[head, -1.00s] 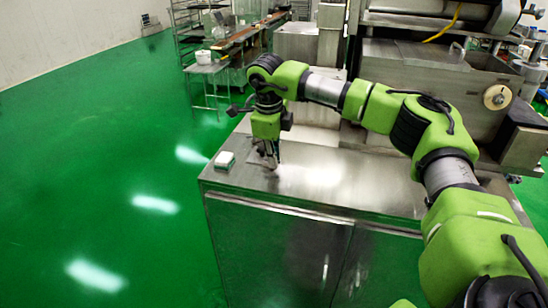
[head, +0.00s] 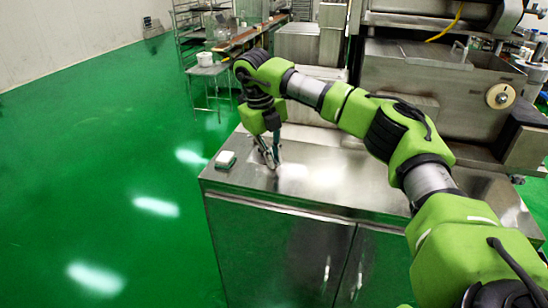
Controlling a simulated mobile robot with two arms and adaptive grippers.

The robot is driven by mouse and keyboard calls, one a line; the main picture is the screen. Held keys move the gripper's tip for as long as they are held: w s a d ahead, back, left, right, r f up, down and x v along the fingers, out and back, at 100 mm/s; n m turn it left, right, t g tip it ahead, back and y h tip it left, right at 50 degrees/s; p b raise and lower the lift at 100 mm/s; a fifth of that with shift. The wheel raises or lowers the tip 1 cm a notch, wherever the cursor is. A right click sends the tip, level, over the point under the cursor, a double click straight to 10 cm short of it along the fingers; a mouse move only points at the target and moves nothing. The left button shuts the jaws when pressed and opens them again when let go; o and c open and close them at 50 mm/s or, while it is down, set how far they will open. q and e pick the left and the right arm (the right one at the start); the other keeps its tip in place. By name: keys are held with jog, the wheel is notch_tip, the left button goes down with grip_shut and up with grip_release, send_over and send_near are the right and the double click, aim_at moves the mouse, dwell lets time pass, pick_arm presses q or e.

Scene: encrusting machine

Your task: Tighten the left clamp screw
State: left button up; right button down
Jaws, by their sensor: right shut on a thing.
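My right gripper (head: 270,163) points down at the far left part of the steel cabinet top (head: 330,172). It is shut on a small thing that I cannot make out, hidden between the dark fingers. The fingertips are at or just above the metal surface; I cannot tell which. I cannot pick out the left clamp screw in this view. The encrusting machine (head: 425,85) stands behind the cabinet, beyond my right arm. My left gripper is not in view.
A small white-topped block (head: 226,159) lies on the cabinet top, left of the gripper. A rack, a conveyor (head: 245,36) and a small table with a white tub (head: 205,59) stand farther back. The green floor at left is clear.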

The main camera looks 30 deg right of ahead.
jog(key=shift+w+m, duration=0.1)
jog(key=shift+m, duration=0.7)
jog(key=c, duration=2.2)
grip_release()
jog(key=r, duration=0.4)
jog(key=a+r, duration=0.1)
jog(key=r, duration=0.3)
jog(key=a+r, duration=0.1)
jog(key=r, duration=0.2)
jog(key=shift+w+a+r, duration=0.2)
jog(key=shift+w+r, duration=0.05)
jog(key=shift+r, duration=0.15)
